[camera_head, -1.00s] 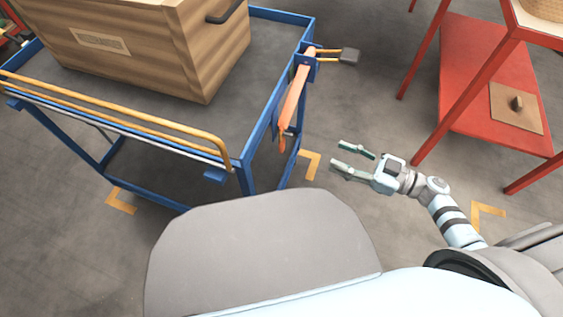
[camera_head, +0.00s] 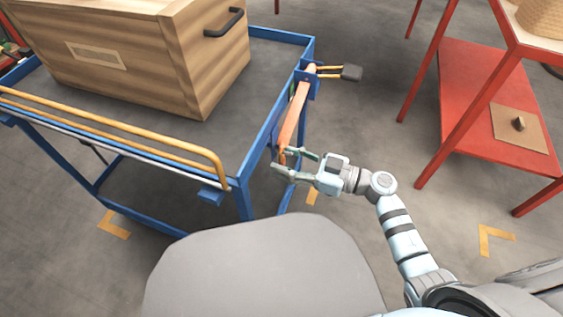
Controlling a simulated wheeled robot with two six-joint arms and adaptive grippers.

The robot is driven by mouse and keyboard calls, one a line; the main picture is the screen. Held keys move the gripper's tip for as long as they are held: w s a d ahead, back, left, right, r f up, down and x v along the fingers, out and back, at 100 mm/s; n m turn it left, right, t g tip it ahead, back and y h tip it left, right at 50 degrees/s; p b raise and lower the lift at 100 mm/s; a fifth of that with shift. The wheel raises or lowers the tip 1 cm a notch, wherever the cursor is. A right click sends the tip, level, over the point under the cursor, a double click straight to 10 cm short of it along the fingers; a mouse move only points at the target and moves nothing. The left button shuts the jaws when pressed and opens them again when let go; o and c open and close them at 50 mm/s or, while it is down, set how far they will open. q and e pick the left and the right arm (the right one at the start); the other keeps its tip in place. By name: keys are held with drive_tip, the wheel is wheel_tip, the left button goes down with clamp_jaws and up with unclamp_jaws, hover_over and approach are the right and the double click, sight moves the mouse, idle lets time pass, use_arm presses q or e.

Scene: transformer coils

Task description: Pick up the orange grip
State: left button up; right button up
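The orange grip (camera_head: 293,118) is a long strap-like handle hanging down along the right end of the blue cart (camera_head: 245,173). Its upper end meets a blue bracket near the cart's top corner. My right gripper (camera_head: 279,161) is at the lower end of the orange grip, with its fingers pointing left. The fingers are apart, and the grip's lower tip shows by the upper finger. I cannot tell whether they touch. My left gripper is not in view.
A wooden crate (camera_head: 150,60) with a black handle (camera_head: 224,22) stands on the cart. A yellow rail (camera_head: 120,125) runs along the cart's near side. A red table (camera_head: 480,125) stands at the right. Grey floor (camera_head: 370,110) lies free between cart and table.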

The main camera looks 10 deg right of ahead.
sight(282, 158)
clamp_jaws()
drive_tip(key=shift+r, duration=0.1)
drive_tip(key=shift+r+p, duration=0.2)
drive_tip(key=shift+p, duration=0.2)
drive_tip(key=shift+s+d+r+p, duration=0.1)
drive_tip(key=shift+s+d+p, duration=0.05)
drive_tip(key=shift+d+p, duration=0.2)
drive_tip(key=p+v, duration=0.1)
drive_tip(key=v, duration=0.3)
drive_tip(key=shift+a, duration=0.1)
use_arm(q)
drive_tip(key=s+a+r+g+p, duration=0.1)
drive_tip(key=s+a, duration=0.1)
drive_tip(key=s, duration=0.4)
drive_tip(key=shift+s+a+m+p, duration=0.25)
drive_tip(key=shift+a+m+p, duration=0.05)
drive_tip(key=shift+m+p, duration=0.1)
use_arm(e)
drive_tip(key=v, duration=1.3)
drive_tip(key=shift+s+d, duration=0.15)
drive_tip(key=shift+d, duration=0.1)
